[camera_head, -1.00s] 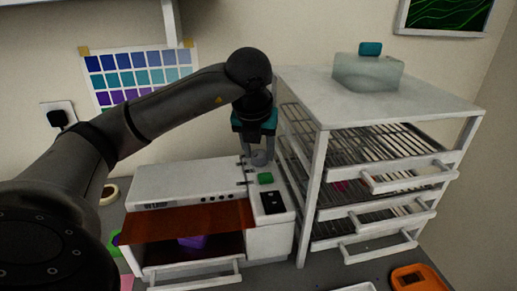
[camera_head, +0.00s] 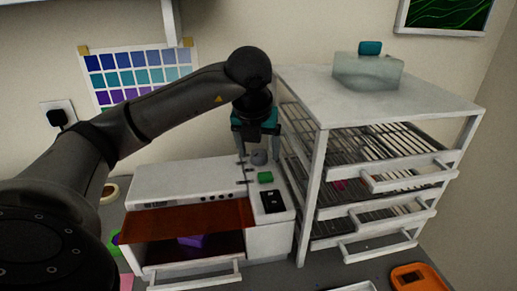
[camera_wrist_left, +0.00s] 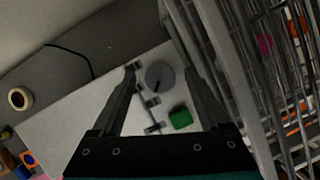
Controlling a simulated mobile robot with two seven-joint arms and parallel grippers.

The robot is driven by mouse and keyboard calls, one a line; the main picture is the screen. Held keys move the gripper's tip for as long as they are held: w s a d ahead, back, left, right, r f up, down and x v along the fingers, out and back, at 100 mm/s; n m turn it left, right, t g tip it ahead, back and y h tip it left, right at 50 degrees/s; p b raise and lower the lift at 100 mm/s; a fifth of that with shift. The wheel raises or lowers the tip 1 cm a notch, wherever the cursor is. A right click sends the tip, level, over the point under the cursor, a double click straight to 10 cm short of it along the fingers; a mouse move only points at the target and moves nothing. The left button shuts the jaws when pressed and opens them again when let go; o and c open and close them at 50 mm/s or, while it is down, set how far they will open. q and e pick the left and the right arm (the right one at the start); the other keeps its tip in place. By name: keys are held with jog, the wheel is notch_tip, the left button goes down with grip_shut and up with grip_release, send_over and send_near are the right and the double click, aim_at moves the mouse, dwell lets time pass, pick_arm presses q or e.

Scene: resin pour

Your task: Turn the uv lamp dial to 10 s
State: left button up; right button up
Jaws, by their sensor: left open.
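The UV lamp (camera_head: 155,184) is a white box with an orange-brown shield in front and a purple item inside. Its grey round dial (camera_head: 259,157) sits at the back of the right-hand panel, behind a green button (camera_head: 265,177). In the left wrist view the dial (camera_wrist_left: 160,76) carries a dark pointer mark, and dark tick marks lie along its left side. My left gripper (camera_head: 256,141) is above the dial, pointing down. In the wrist view its fingers are open to either side of the dial, with nothing between them touching. The tick labels are unreadable. My right gripper is out of view.
A white rack (camera_head: 314,200) with wire shelves and drawer handles stands close on the right of the lamp. A translucent container with a teal lid (camera_head: 370,48) is on top of it. An orange tray (camera_head: 418,277) lies at the front right.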

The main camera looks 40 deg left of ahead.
pick_arm(q)
jog(key=p+v, duration=0.5)
jog(key=v, duration=1)
